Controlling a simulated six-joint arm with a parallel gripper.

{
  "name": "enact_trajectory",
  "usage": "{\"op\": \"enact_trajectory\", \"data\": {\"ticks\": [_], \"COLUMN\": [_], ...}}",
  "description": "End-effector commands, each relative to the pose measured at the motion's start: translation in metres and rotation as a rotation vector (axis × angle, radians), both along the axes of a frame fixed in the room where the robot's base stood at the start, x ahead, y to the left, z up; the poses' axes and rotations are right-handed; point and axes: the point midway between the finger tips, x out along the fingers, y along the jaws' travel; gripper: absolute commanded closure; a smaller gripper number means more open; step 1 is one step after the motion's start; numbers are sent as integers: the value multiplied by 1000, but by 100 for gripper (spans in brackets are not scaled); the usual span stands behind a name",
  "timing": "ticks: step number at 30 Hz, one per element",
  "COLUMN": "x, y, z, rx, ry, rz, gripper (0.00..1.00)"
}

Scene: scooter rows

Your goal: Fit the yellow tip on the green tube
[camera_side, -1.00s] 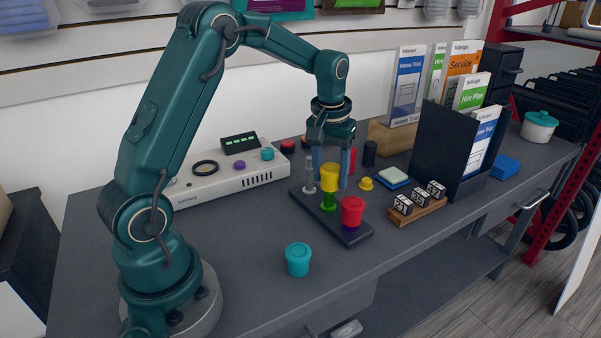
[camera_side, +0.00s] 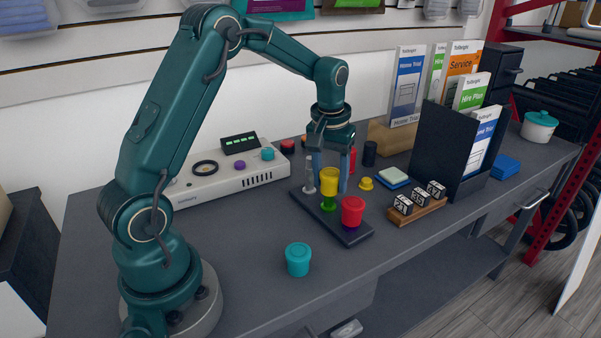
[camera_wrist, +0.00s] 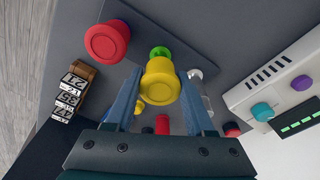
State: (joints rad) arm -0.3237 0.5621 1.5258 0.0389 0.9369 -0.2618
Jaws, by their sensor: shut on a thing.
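The yellow tip (camera_side: 330,181) is between the two blue fingers of my gripper (camera_side: 330,174), which is shut on it. It is upright, right over the green tube (camera_side: 329,204) in the side view, and no clear gap shows between them. I cannot tell how far it is seated. In the wrist view the yellow tip (camera_wrist: 160,82) hides most of the green tube (camera_wrist: 159,52), whose green edge shows just beyond it. The tube stands in the middle of a dark rack (camera_side: 349,236).
A red tip (camera_side: 352,208) on a purple tube stands close by on the rack's near end, and a grey tube (camera_side: 309,179) on its far end. A small yellow knob (camera_side: 366,184), number blocks (camera_side: 420,200) and a teal cup (camera_side: 298,259) are nearby.

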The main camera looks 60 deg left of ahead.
Motion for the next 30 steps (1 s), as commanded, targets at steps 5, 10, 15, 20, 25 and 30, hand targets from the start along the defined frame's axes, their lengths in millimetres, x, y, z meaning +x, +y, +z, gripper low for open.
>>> {"op": "enact_trajectory", "data": {"ticks": [5, 10, 15, 20, 25, 30], "x": [0, 0, 0, 0, 0, 0], "y": [0, 0, 0, 0, 0, 0], "z": [-3, -6, -10, -13, -16, -16], "rx": [-1, -1, 0, 0, -1, 0], "ry": [2, 1, 0, 1, 1, 0], "rz": [0, 0, 0, 0, 0, 0], "gripper": [100, 100, 100, 100, 100, 100]}}
